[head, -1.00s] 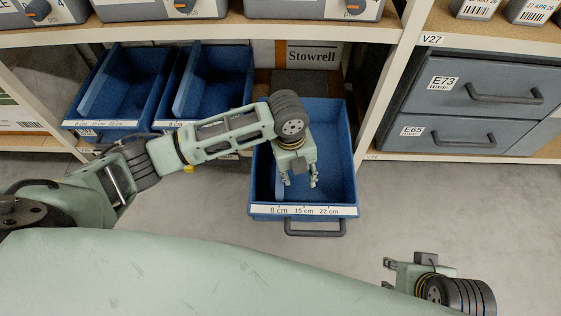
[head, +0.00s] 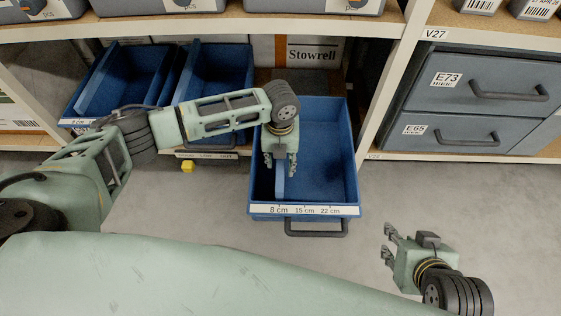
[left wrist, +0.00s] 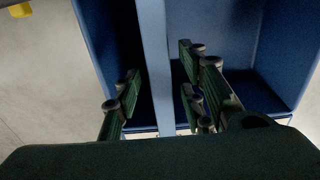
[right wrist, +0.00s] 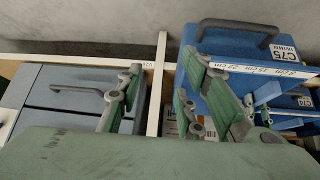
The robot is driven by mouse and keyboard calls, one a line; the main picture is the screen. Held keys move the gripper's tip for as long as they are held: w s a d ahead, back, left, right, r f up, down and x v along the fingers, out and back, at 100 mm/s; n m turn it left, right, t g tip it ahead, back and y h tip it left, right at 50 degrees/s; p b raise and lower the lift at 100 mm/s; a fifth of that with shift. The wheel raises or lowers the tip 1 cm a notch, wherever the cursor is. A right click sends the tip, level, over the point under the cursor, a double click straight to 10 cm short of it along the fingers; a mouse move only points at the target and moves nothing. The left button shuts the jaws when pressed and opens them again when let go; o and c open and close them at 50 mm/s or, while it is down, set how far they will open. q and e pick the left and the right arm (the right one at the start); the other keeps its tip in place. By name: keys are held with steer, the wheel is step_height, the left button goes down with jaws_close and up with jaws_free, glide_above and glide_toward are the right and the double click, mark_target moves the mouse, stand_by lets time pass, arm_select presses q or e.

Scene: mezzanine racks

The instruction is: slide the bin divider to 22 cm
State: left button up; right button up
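The blue bin (head: 330,150) stands pulled out of the rack, with a white scale strip (head: 304,210) marked 8, 15 and 22 cm on its front edge. Its blue divider (head: 279,186) runs front to back, its front end near the 8 cm mark. My left gripper (head: 279,168) points down into the bin, open, with a finger on each side of the divider. In the left wrist view the divider (left wrist: 155,60) passes between the spread fingers (left wrist: 160,100), with gaps visible on both sides. My right gripper (head: 388,244) is open and empty, right of the bin.
Two more blue bins (head: 215,75) sit on the shelf at left. Grey drawers (head: 480,90) labelled E73 and E65 stand at right. A Stowrell box (head: 312,52) is behind the bin. A small yellow object (head: 188,166) shows below the shelf. The floor ahead is clear.

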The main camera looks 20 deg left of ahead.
arm_select(q)
steer(key=shift+f, duration=0.35)
jaws_close()
stand_by(0.5)
